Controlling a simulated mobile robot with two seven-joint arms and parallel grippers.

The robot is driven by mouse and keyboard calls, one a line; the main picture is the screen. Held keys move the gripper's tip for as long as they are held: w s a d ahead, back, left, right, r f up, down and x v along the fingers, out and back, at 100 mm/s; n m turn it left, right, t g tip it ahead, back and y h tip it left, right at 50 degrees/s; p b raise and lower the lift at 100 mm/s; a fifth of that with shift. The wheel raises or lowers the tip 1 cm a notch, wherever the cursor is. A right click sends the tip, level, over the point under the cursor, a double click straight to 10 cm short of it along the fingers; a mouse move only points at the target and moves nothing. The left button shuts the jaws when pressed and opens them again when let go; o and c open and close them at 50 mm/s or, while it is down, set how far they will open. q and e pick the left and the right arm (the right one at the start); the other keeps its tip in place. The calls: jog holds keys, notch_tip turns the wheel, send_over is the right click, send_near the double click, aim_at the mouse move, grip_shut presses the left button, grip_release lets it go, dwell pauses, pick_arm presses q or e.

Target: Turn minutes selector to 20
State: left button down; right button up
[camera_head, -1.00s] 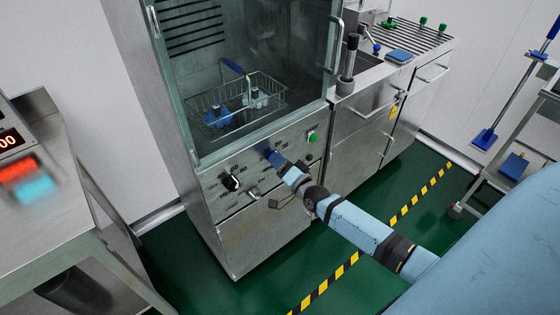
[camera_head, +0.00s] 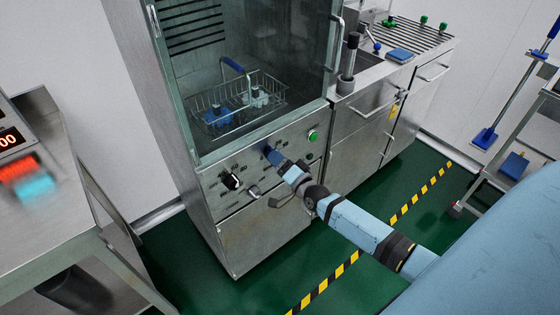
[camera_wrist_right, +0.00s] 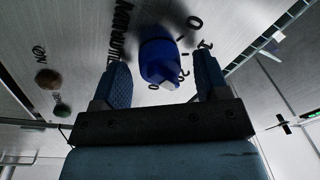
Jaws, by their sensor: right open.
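The washer's control panel (camera_head: 210,187) is below its glass door. In the right wrist view, a blue knob (camera_wrist_right: 158,50) with a pale pointer stands between the two fingers of my right gripper (camera_wrist_right: 163,80). The fingers are apart, with gaps on both sides of the knob. Printed numbers and letters surround the knob, rotated and partly hidden. In the head view my right gripper (camera_head: 279,162) is at the panel and hides most of this knob. A black knob (camera_head: 231,181) sits to its left on the panel. My left gripper is not in view.
A green button (camera_head: 313,135) is on the panel to the right. A wire basket (camera_head: 262,101) with blue and grey items is behind the glass. A steel counter (camera_head: 415,45) adjoins on the right, and a table with a red display is at left.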

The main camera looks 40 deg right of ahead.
jog(key=s+d+f, duration=0.1)
jog(key=s, duration=1.2)
jog(key=shift+s+p, duration=0.3)
jog(key=shift+s, duration=0.05)
jog(key=shift+f, duration=0.15)
